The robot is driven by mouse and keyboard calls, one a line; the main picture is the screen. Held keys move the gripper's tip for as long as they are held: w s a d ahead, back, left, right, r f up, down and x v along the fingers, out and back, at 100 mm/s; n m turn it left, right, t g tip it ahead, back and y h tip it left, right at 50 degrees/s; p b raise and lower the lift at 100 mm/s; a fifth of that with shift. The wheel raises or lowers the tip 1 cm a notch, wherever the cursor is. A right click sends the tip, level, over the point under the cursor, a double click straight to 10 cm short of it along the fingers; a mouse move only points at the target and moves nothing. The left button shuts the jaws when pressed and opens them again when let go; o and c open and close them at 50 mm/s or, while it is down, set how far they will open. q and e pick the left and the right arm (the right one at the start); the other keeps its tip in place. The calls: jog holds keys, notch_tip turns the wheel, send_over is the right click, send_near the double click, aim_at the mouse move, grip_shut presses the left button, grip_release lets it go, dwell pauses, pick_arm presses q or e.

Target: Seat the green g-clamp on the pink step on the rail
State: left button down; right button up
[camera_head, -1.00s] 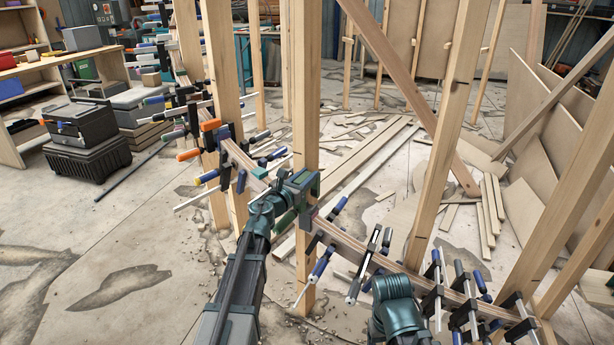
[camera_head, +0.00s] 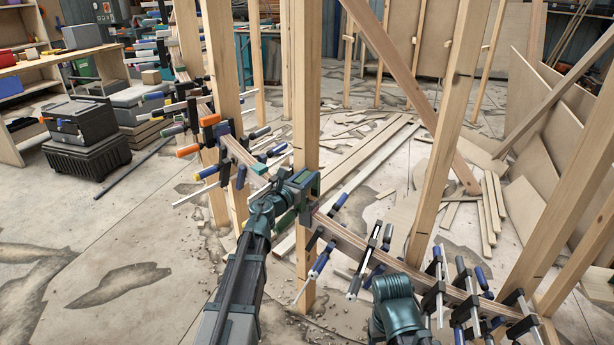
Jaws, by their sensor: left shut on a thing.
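My left gripper (camera_head: 297,190) is at the middle post, shut on the green g-clamp (camera_head: 312,181). The clamp is mostly hidden by the gripper and sits at the curved laminated rail, against the post. I cannot tell whether the clamp touches the rail. A small patch of pink (camera_head: 315,212) shows on the rail just right of the gripper; most of the pink step is hidden. The rail (camera_head: 345,238) runs from upper left to lower right. My right arm shows at the bottom centre-right, but its gripper is out of view.
Several clamps with blue handles (camera_head: 320,262) line the rail on both sides of the middle post (camera_head: 305,110). Other upright posts (camera_head: 447,130) stand along it. Black cases (camera_head: 85,135) stand at the left. Floor at the left is open; wood offcuts (camera_head: 490,205) lie behind.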

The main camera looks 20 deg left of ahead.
pick_arm(q)
jog(key=shift+f, duration=0.2)
jog(key=shift+f+b, duration=1.5)
jog(key=shift+b, duration=0.1)
jog(key=shift+f+b, duration=1.5)
jog(key=shift+f, duration=0.1)
jog(key=shift+f+b, duration=0.45)
jog(key=shift+b, duration=0.1)
jog(key=shift+c, duration=2.4)
grip_release()
